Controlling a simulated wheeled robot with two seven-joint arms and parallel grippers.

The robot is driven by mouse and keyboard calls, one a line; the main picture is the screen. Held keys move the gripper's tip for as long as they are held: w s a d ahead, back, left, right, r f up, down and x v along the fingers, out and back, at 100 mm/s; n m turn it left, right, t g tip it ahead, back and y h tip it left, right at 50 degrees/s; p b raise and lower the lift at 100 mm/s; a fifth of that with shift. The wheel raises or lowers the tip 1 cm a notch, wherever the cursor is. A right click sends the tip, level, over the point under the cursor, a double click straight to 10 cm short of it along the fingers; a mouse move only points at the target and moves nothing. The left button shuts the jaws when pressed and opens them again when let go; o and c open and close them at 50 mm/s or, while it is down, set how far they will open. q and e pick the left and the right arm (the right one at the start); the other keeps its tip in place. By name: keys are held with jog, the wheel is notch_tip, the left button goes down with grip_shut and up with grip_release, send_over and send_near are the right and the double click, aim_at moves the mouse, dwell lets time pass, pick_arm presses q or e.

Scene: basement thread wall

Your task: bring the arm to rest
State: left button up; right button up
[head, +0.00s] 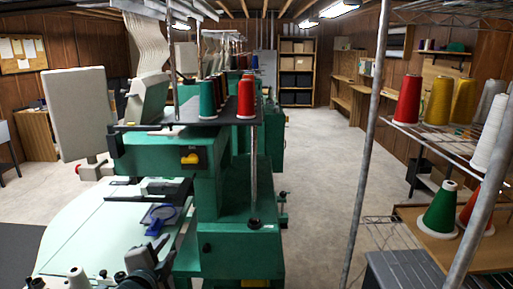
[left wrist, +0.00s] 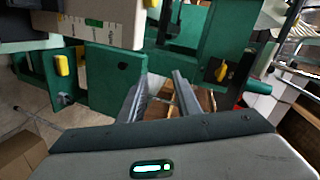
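My left gripper (head: 158,246) is low in the head view, in front of the pale table of a green embroidery machine (head: 212,170). In the left wrist view its two grey fingers (left wrist: 160,90) stand apart with nothing between them, and the green machine body (left wrist: 115,80) fills much of the scene beyond. A blue hoop-like piece (head: 162,214) lies on the machine just beyond the gripper; I cannot tell whether they touch. My right gripper is not in view.
Green and red thread cones (head: 246,97) stand on the machine's top. A wire rack (head: 437,142) with thread cones is at the right, behind a grey upright post (head: 368,140). The concrete floor (head: 312,165) between machine and rack is clear.

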pick_arm(q)
jog(key=s+f+n+g, duration=0.5)
jog(key=s+f+n, duration=0.1)
jog(key=s+f, duration=1.2)
jog(key=s+d+f+n+g, duration=0.1)
jog(key=s+f+n+g, duration=0.2)
jog(key=s+f, duration=0.55)
jog(key=s+f+n+g, duration=0.3)
jog(key=s, duration=1.1)
notch_tip(320, 180, down, 29)
jog(key=s+g, duration=0.2)
jog(key=s+a+f, duration=0.2)
jog(key=s+f, duration=1.4)
jog(key=s, duration=0.1)
jog(key=shift+s+a+f+g, duration=0.15)
jog(key=shift+a+f+g, duration=0.15)
jog(key=shift+g, duration=0.1)
